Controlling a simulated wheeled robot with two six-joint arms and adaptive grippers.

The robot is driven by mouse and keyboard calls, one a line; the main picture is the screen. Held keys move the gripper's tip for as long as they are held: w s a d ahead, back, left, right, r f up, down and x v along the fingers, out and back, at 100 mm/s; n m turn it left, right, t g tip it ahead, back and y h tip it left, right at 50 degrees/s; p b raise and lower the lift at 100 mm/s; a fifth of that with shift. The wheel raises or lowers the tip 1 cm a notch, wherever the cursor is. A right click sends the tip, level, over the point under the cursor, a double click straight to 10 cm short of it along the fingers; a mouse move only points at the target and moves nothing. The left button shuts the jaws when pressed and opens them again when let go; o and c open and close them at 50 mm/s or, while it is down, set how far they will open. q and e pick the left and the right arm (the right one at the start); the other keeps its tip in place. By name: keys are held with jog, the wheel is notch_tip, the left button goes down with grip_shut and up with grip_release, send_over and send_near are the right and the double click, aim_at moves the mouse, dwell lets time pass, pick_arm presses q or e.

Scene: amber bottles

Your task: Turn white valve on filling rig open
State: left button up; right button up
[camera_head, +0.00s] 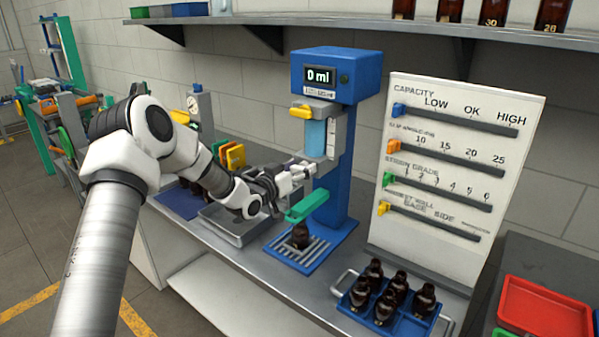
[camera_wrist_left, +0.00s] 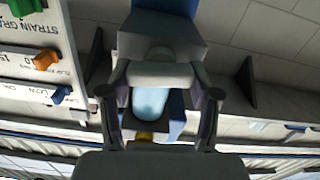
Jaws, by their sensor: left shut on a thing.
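The filling rig (camera_head: 337,75) is a blue stand with a display reading 0 ml, a yellow lever and a pale blue tube. My left gripper (camera_head: 306,172) reaches in from the left at the rig's front, below the tube. In the left wrist view, which is upside down, its two fingers (camera_wrist_left: 160,85) stand either side of a pale bar, the white valve (camera_wrist_left: 160,73), with the pale blue tube behind. The gripper is shut on the valve. In the head view the gripper largely hides the valve. My right gripper is not in view.
A green handle (camera_head: 307,206) sits just below the gripper. An amber bottle (camera_head: 301,236) stands on the blue grated base (camera_head: 327,254). A blue tray (camera_head: 355,312) of several bottles stands to the right, before a slider board (camera_head: 455,150). A metal tray (camera_head: 245,238) lies left.

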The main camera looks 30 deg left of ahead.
pick_arm(q)
jog(key=n+b, duration=0.2)
jog(key=n, duration=0.1)
jog(key=shift+a+f+b, duration=0.1)
jog(key=shift+f+b, duration=0.1)
jog(key=shift+b, duration=0.1)
jog(key=n+b, duration=0.2)
jog(key=n, duration=0.2)
jog(key=shift+a, duration=0.1)
jog(key=n+b, duration=0.1)
jog(key=n, duration=0.2)
jog(key=shift+f+n+b, duration=0.1)
jog(key=shift+n+b, duration=0.2)
jog(key=shift+a+n+b, duration=0.1)
jog(key=shift+n+b, duration=0.3)
jog(key=shift+n, duration=1.5)
jog(key=o, duration=1.2)
jog(key=shift+w, duration=0.1)
jog(key=shift+c, duration=0.2)
